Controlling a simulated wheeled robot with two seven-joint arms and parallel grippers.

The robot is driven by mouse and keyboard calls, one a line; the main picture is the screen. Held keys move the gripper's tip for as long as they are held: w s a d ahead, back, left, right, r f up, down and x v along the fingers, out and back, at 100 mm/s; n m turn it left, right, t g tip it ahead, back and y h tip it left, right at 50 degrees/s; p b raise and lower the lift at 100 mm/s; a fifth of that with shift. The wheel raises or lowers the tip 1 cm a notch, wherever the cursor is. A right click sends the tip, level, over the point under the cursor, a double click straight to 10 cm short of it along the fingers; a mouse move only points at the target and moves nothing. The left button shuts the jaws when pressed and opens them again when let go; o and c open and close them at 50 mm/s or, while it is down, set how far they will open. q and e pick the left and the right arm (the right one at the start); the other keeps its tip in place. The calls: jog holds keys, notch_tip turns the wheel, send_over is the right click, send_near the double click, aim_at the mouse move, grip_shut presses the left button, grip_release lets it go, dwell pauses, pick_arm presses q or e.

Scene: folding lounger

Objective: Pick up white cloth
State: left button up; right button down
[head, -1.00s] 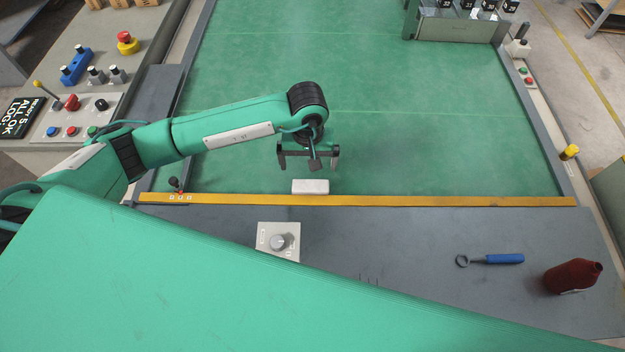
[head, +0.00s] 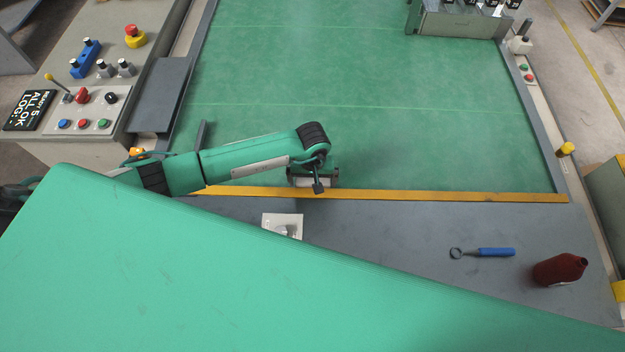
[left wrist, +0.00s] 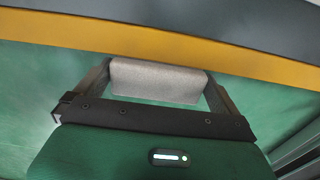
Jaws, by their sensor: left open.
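The white cloth (head: 313,183) is a small pale folded block on the green surface, just behind the yellow strip. In the head view my left gripper (head: 314,178) is over it and hides part of it. In the left wrist view the cloth (left wrist: 158,84) looks grey and lies between the two spread fingers of my left gripper (left wrist: 158,74). The fingers are open, one at each end of the cloth. I cannot tell whether either finger touches it. My right gripper is not in view.
The yellow strip (head: 430,196) borders the grey ledge (head: 400,225). On the ledge are a knob box (head: 283,222), partly hidden, a blue-handled tool (head: 495,252) and a dark red bottle (head: 559,269). A control panel (head: 85,88) stands left.

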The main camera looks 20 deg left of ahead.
pick_arm(q)
jog(key=c, duration=0.7)
